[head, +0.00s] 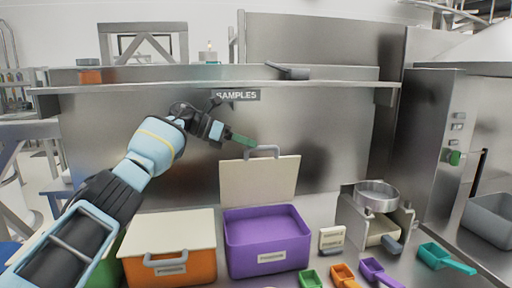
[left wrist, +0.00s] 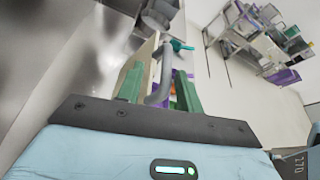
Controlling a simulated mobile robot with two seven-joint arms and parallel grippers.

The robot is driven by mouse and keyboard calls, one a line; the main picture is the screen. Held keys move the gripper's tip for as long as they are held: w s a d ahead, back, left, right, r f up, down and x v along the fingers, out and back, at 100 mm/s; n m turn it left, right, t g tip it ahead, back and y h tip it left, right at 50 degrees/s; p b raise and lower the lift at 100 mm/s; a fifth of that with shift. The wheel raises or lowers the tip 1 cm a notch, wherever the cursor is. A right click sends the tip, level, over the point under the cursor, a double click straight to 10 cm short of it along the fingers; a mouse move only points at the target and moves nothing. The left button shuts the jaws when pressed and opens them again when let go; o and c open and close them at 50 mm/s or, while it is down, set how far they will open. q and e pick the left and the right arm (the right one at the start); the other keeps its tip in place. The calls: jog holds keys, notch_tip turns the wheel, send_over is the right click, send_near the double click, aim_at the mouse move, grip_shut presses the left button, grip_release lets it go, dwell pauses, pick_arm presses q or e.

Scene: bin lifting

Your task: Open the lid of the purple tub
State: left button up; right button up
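The purple tub (head: 268,242) stands on the steel counter in the head view. Its cream lid (head: 258,182) stands upright at the back edge, so the tub is open. The lid's grey handle (head: 262,150) is at the top. My left gripper (head: 241,140) is beside the handle, with its green fingers pointing at it. In the left wrist view the green fingers of my left gripper (left wrist: 158,85) are apart. The grey handle (left wrist: 160,88) shows between or just beyond them; contact cannot be told. My right gripper is not in view.
An orange tub (head: 185,268) with a closed cream lid (head: 168,232) stands left of the purple tub. A metal sieve stand (head: 375,205) is to the right. Green, orange and purple scoops (head: 380,272) lie in front. A steel shelf (head: 230,86) runs behind.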

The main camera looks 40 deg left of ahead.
pick_arm(q)
jog(key=shift+v, duration=2)
jog(key=shift+f, duration=0.1)
